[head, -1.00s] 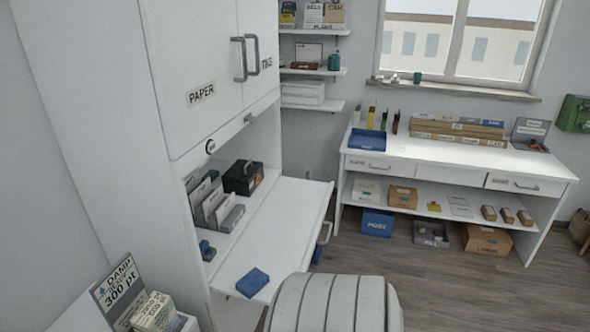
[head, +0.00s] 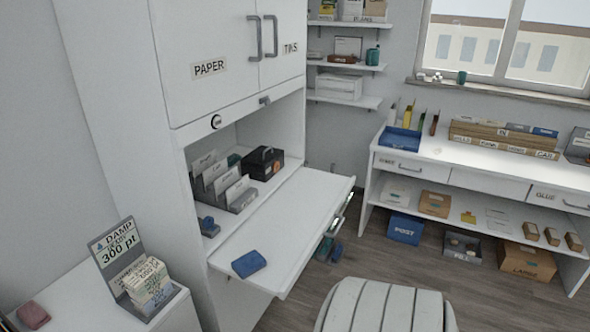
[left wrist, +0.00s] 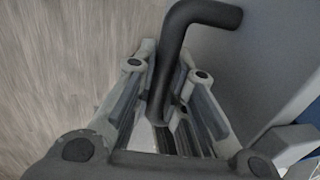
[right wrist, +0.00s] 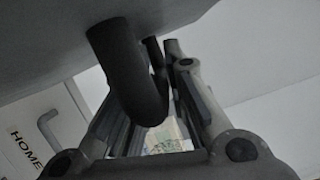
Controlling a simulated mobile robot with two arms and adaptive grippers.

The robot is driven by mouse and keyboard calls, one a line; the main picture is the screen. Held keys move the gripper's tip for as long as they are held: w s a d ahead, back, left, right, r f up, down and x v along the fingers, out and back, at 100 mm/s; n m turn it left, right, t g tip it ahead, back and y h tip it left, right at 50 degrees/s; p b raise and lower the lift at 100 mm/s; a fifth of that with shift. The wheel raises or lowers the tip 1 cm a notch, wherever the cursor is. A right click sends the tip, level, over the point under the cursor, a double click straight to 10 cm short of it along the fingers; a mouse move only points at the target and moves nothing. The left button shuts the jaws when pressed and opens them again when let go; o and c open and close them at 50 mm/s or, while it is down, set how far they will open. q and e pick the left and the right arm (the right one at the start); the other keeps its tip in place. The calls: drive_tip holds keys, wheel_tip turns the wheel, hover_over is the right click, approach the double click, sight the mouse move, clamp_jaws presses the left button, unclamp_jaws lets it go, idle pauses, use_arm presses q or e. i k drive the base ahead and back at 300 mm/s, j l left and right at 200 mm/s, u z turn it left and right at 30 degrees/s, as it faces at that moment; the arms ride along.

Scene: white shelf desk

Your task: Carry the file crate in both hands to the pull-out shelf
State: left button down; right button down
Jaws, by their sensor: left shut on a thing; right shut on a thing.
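The pull-out shelf (head: 290,222) is a white board standing out from the tall white cabinet in the head view. A small blue block (head: 249,263) lies near its front left corner. In the left wrist view my left gripper (left wrist: 165,62) is shut on a dark bent handle (left wrist: 178,50) beside a grey wall of what looks like the file crate (left wrist: 265,60). In the right wrist view my right gripper (right wrist: 160,50) is shut on a similar dark handle (right wrist: 125,70) below a grey surface. Neither gripper shows in the head view, and the crate's full shape is hidden.
File dividers (head: 220,180) and a black case (head: 263,162) stand in the open cabinet bay. A pale ribbed rounded object (head: 385,305) is at the bottom of the head view. A white desk (head: 480,165) stands at right. A DAMP display (head: 130,260) stands at lower left.

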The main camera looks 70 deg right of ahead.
sight(299, 205)
drive_tip(key=u, duration=1.55)
drive_tip(key=k+u, duration=0.15)
drive_tip(key=u, duration=0.15)
drive_tip(key=k+l+u, duration=0.1)
drive_tip(key=u, duration=0.25)
drive_tip(key=k+j+u, duration=0.2)
drive_tip(key=k, duration=1.65)
drive_tip(key=k+l+z, duration=0.25)
drive_tip(key=k, duration=0.6)
drive_tip(key=k+j, duration=0.1)
drive_tip(key=k, duration=0.85)
drive_tip(key=k+z, duration=0.1)
drive_tip(key=z, duration=0.2)
drive_tip(key=k+z, duration=0.15)
drive_tip(key=z, duration=0.2)
